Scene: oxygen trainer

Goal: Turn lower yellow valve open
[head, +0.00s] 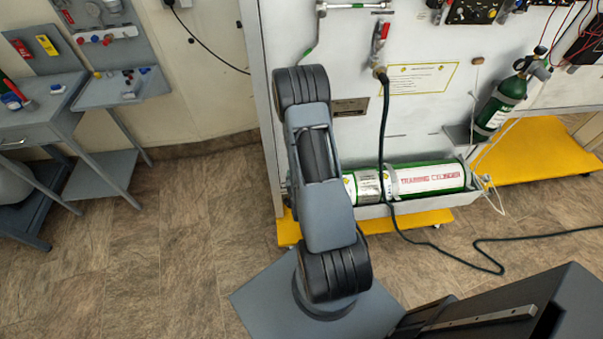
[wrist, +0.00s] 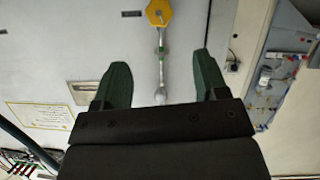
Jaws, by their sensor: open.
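A yellow hexagonal valve handle (wrist: 159,12) shows at the top edge of the wrist view, on the pale panel, at the end of a thin metal pipe (wrist: 161,45) with a green band. My gripper (wrist: 160,62) is open, its two dark green fingers apart, with nothing held between them. The valve lies beyond the fingertips, roughly in line with the gap and apart from them. In the head view no yellow valve handle can be seen; my arm covers part of the panel, and my gripper is hidden behind it.
A green training cylinder (head: 430,179) lies in a tray low on the panel. A dark hose (head: 384,130) hangs down the panel to the floor. A small green cylinder (head: 500,105) is at the right. A grey workbench (head: 40,115) stands left, with free floor between.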

